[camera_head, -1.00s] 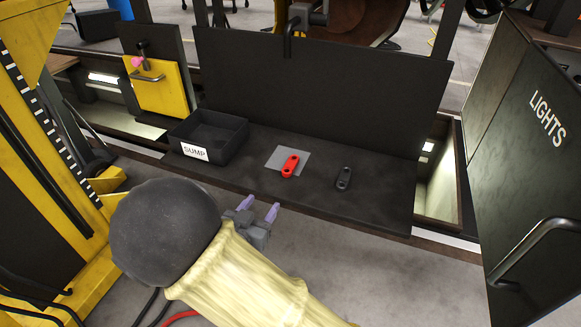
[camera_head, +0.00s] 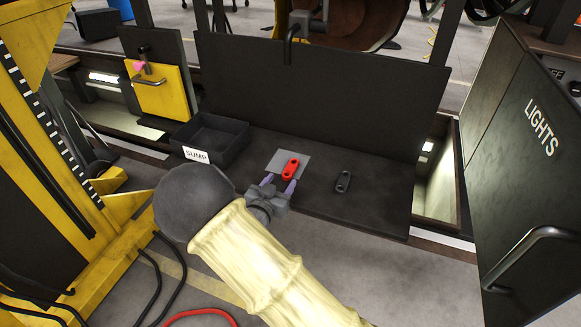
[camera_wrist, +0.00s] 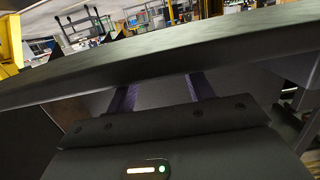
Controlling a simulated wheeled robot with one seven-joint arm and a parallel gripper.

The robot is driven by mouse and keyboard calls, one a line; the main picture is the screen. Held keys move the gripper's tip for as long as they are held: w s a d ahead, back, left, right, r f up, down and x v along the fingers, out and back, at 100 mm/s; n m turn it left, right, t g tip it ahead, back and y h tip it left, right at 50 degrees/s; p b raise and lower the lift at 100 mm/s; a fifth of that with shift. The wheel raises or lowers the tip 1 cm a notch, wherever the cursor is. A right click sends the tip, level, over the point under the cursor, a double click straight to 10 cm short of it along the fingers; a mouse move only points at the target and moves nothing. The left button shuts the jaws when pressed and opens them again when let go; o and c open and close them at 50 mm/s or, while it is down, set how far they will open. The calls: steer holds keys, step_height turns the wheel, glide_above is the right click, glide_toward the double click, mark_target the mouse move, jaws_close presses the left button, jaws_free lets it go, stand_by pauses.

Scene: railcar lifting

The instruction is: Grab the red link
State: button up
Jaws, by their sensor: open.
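The red link (camera_head: 291,168) lies on a grey square pad (camera_head: 276,161) on the dark bench (camera_head: 330,208). It is a flat, elongated piece with a hole at each end. My gripper (camera_head: 279,184) is open and empty, its two purple fingers pointing toward the link from the bench's near side. In the head view the fingertips appear just short of the link or beside it; I cannot tell their height. In the wrist view the fingers (camera_wrist: 160,93) point at the bench edge (camera_wrist: 165,70), which crosses the picture, and the link is not visible there.
A dark link (camera_head: 343,181) lies to the right on the bench. A black bin marked SUMP (camera_head: 222,139) stands to the left. A tall dark panel (camera_head: 320,95) rises behind. A cabinet marked LIGHTS (camera_head: 535,150) stands at right, a yellow frame (camera_head: 105,240) at left.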

mark_target(288, 171)
steer(key=shift+w, duration=0.2)
steer(key=x, duration=0.1)
steer(key=p+x, duration=0.1)
steer(key=x, duration=0.1)
steer(key=p+x, duration=0.1)
steer(key=shift+w+d+r, duration=0.2)
steer(key=shift+w+d, duration=0.1)
steer(key=shift+w+f, duration=0.15)
steer(key=shift+w, duration=0.1)
jaws_close()
stand_by(0.4)
step_height(288, 171, up, 10)
steer(key=b, duration=0.1)
stand_by(0.4)
